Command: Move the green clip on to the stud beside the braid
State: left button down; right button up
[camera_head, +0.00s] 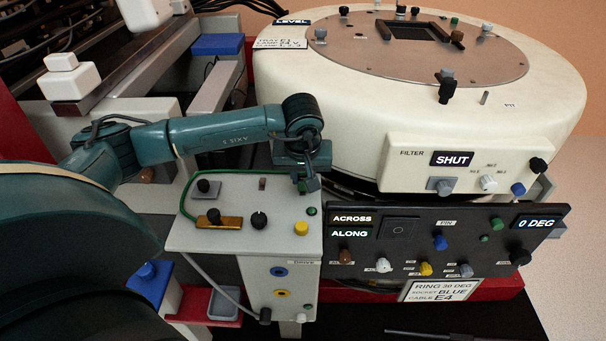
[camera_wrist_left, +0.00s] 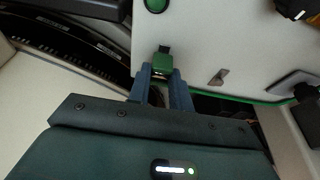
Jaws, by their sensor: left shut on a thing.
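My left gripper (camera_head: 309,184) is over the back right corner of the grey drive box (camera_head: 235,240). It is shut on the green clip (camera_wrist_left: 162,63), which shows between the fingertips in the left wrist view. In the head view the clip (camera_head: 302,187) is a small green patch beside the fingers. A green lead (camera_head: 215,172) runs along the back of the box top to the clip. A short metal stud (camera_head: 262,184) stands on the box top, left of the gripper; it also shows in the left wrist view (camera_wrist_left: 218,77). A brassy strip, possibly the braid (camera_head: 218,222), lies front left. My right gripper is out of view.
The box top carries a black knob (camera_head: 258,220), a yellow knob (camera_head: 301,228), a toggle (camera_head: 204,186) and a green button (camera_head: 311,211). A dark control panel (camera_head: 400,218) stands close on the right. The large white ring housing (camera_head: 355,110) rises behind.

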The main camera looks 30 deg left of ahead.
pick_arm(q)
jog(key=shift+f, duration=0.1)
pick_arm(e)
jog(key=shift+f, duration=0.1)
pick_arm(q)
jog(key=shift+f+b, duration=0.4)
jog(key=shift+b, duration=0.05)
jog(key=c, duration=1.2)
grip_release()
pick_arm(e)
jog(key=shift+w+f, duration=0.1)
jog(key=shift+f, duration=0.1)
pick_arm(q)
jog(key=shift+r, duration=0.45)
jog(key=p+v, duration=0.1)
jog(key=v, duration=0.4)
jog(key=p+v, duration=0.1)
jog(key=v, duration=0.4)
jog(key=p+v, duration=0.1)
jog(key=v, duration=0.5)
jog(key=shift+w+a+r, duration=0.25)
jog(key=shift+w, duration=0.05)
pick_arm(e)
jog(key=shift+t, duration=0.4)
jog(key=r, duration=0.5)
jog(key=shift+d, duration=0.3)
